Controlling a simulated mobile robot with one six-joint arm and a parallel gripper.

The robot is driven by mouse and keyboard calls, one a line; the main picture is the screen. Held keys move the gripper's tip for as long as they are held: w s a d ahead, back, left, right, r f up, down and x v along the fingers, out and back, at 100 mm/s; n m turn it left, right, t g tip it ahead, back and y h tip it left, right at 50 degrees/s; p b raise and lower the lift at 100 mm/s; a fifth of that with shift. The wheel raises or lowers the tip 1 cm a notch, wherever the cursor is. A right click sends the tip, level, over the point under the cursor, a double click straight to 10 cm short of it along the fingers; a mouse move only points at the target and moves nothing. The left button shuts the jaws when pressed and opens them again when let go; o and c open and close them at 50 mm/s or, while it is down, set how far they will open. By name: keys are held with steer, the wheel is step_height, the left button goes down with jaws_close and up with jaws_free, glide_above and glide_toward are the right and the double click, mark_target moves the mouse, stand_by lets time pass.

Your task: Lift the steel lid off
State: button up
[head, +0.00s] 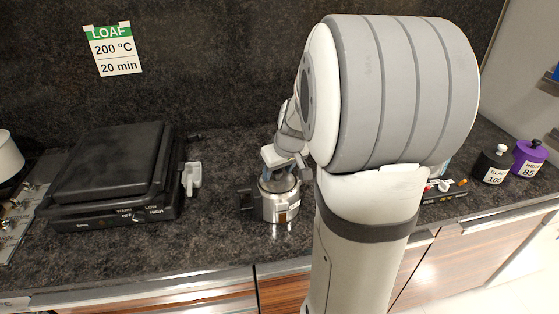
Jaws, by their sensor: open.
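A steel pot (281,208) with a dark side handle stands on the dark stone counter, just left of my arm. Its steel lid (278,184) shows at the top, partly covered by my gripper. My gripper (279,180) is at the top of the pot, pointing down, with its fingers around the middle of the lid. It is open. The lid's knob is hidden behind my gripper, and I cannot tell whether the fingers touch it. The pot is upright.
A black contact grill (110,170) stands at left, with a white object (192,178) beside it. Black (492,164) and purple (528,158) canisters stand at right. A sign (113,50) hangs on the wall.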

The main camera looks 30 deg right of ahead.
steer(key=shift+f, duration=0.2)
jaws_close()
stand_by(0.7)
